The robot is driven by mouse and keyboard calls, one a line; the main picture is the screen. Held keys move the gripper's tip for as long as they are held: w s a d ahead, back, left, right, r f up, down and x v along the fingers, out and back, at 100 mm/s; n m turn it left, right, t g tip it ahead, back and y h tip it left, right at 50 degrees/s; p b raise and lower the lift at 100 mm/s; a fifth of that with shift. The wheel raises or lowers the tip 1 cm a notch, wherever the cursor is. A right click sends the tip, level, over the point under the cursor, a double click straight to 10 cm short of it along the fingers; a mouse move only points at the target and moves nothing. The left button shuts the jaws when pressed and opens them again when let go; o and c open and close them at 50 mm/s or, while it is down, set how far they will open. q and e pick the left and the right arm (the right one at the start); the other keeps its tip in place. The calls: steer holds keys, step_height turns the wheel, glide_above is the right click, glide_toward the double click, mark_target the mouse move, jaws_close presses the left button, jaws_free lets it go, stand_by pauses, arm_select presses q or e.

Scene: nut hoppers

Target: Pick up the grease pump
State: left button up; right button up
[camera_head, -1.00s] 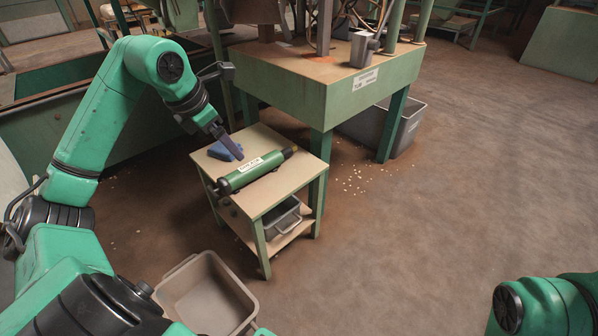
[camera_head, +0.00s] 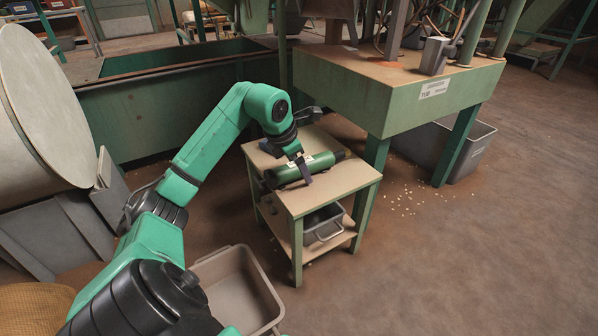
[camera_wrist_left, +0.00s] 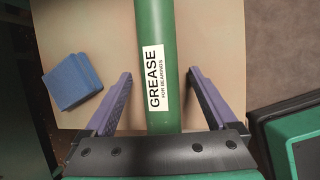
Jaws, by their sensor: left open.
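The grease pump (camera_head: 286,174) is a long green cylinder lying on top of a small table (camera_head: 345,182). In the left wrist view the pump (camera_wrist_left: 156,35) runs lengthwise between my fingers, and its white label reads "GREASE FOR BEARINGS". My left gripper (camera_head: 303,170) is over the pump's middle and hides part of it. In the left wrist view my left gripper (camera_wrist_left: 161,73) is open, with one finger on each side of the pump and gaps between. My right gripper is not in view.
A blue block (camera_wrist_left: 72,82) lies on the tabletop beside the pump. A grey bin (camera_head: 323,222) stands on the lower shelf. A beige bin (camera_head: 268,290) is on the floor in front. A green machine stand (camera_head: 400,108) rises close behind the table on the right.

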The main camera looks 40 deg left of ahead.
arm_select(q)
steer(key=shift+f, duration=0.3)
stand_by(0.4)
steer(key=shift+r, duration=0.1)
jaws_close()
